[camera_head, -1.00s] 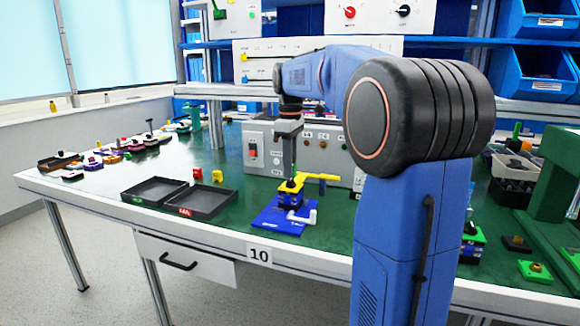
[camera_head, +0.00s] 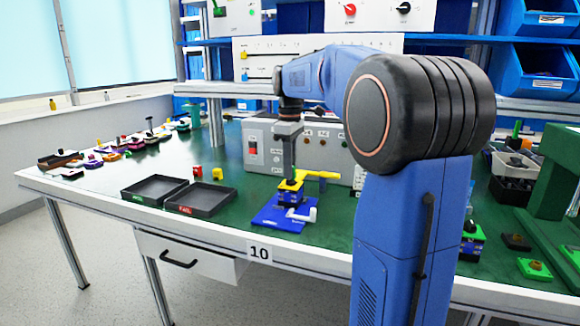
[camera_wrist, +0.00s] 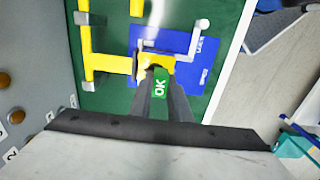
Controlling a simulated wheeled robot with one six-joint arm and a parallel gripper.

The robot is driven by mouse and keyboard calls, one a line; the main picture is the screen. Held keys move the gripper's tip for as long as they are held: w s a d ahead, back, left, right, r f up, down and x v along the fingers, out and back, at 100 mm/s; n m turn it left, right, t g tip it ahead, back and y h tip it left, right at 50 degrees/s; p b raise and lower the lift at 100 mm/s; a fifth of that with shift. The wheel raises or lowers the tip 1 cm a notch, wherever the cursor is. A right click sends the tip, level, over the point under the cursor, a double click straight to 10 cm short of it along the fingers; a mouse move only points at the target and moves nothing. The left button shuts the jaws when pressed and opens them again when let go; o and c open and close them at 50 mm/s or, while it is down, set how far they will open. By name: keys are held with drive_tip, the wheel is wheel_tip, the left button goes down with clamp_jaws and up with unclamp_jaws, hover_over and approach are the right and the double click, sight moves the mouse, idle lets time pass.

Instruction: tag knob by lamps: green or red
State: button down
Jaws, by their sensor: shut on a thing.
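My gripper (camera_head: 290,182) points down over the blue plate (camera_head: 268,217) and is shut on a green tag marked OK (camera_wrist: 161,82). The tag lies against the yellow-topped switch unit (camera_head: 286,190). Whether it is seated there I cannot tell; the knob is hidden by the fingers. A yellow clamp (camera_wrist: 100,62) reaches the unit from the side. Brown-orange round lamps (camera_wrist: 17,116) sit on the grey panel in the wrist view; they show no clear green or red glow.
Two black trays lie left of the plate, one with a green label (camera_head: 135,199), one with a red label (camera_head: 184,210). A red block (camera_head: 197,171) and a yellow block (camera_head: 217,174) stand behind them. The grey test box (camera_head: 262,165) is behind my gripper.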

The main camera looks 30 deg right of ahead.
drive_tip(key=shift+f, duration=0.2)
drive_tip(key=c, duration=1.6)
unclamp_jaws()
wheel_tip(320, 180, up, 17)
drive_tip(key=shift+r, duration=0.2)
drive_tip(key=s+a+f+m+t, duration=0.1)
drive_tip(key=s+a+f+m, duration=0.1)
drive_tip(key=s+a+f, duration=0.5)
drive_tip(key=s+a+f+m+t, duration=0.1)
drive_tip(key=s+a+f+m, duration=0.1)
drive_tip(key=s+a+f, duration=0.35)
drive_tip(key=s+a+f+m+t, duration=0.1)
drive_tip(key=s+f, duration=0.5)
drive_tip(key=f, duration=0.1)
drive_tip(key=s+a+f+m+t, duration=0.1)
drive_tip(key=s+f, duration=0.4)
drive_tip(key=f, duration=0.1)
drive_tip(key=s+a+f+m, duration=0.1)
drive_tip(key=s+f, duration=0.5)
drive_tip(key=f, duration=0.1)
drive_tip(key=shift+s+a+f+m+t, duration=0.15)
drive_tip(key=shift+s+f+m+t, duration=0.15)
drive_tip(key=shift+s+t, duration=0.1)
